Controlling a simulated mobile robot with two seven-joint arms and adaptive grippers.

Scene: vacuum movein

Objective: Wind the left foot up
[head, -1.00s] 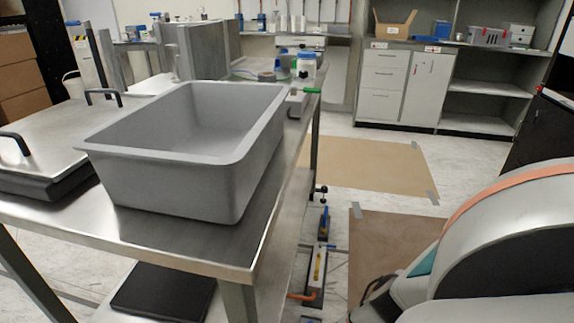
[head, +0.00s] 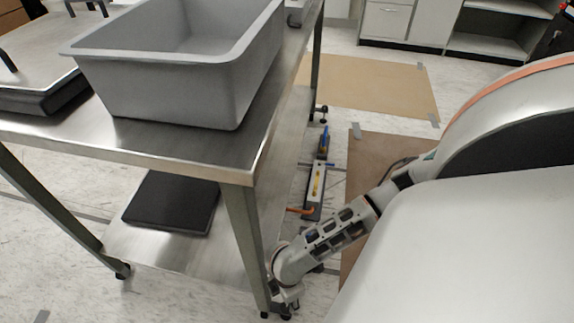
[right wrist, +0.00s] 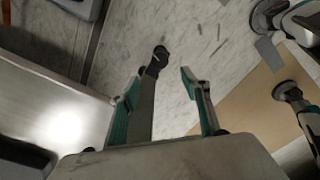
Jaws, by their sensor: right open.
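A steel table (head: 210,165) stands on legs with small dark feet. One foot (head: 123,271) shows at the left; the near corner leg (head: 245,245) runs down to the bottom of the head view. My right gripper (head: 288,300) is low beside this leg's lower end, small and partly unclear there. In the right wrist view my right gripper (right wrist: 160,78) is open. A metal leg (right wrist: 146,110) with a dark foot (right wrist: 156,58) shows between its fingers, closer to the left finger. I cannot tell whether they touch. My left gripper is out of view.
A grey bin (head: 180,85) sits on the tabletop. A black slab (head: 172,202) lies on the lower shelf (head: 150,254). A level-like tool (head: 315,188) and brown floor sheets (head: 370,85) are right of the table. White floor is open at the lower left.

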